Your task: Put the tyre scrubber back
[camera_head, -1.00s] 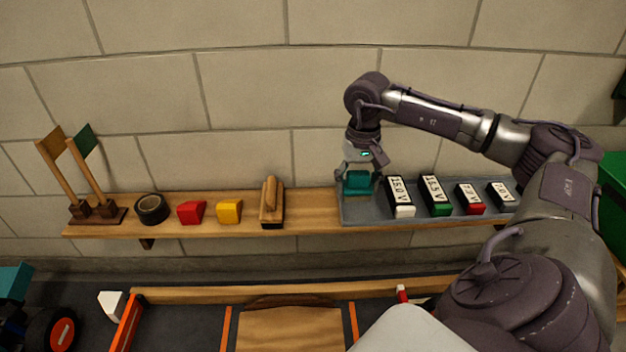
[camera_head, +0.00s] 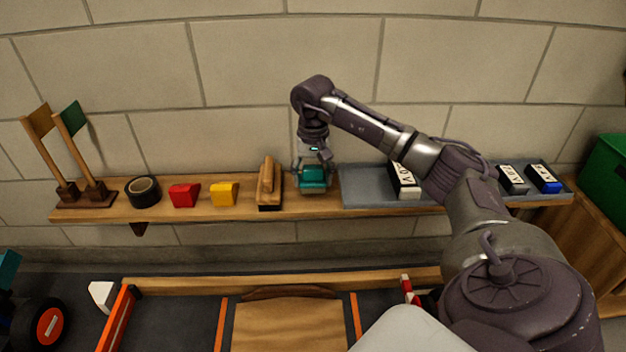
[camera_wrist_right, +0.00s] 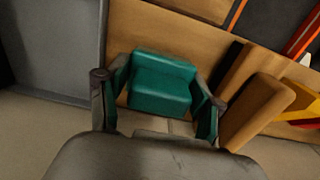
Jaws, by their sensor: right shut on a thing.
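A teal block (camera_head: 313,174), which I take to be the tyre scrubber, is between the fingers of my right gripper (camera_head: 313,181). In the right wrist view the teal block (camera_wrist_right: 160,82) sits between the two fingers of the right gripper (camera_wrist_right: 158,112), which is shut on it. The block is at the wooden shelf (camera_head: 235,222), between the wooden-handled brush (camera_head: 268,180) and the grey tray (camera_head: 365,190). Whether its underside touches the shelf is hard to tell. My left gripper is not in view.
The brush stands close to the left of the gripper; the tray with labelled packs (camera_head: 514,178) is close to the right. Further left are a yellow block (camera_head: 224,194), a red block (camera_head: 184,195), a tape roll (camera_head: 142,191) and two flags (camera_head: 72,118). A wall is behind.

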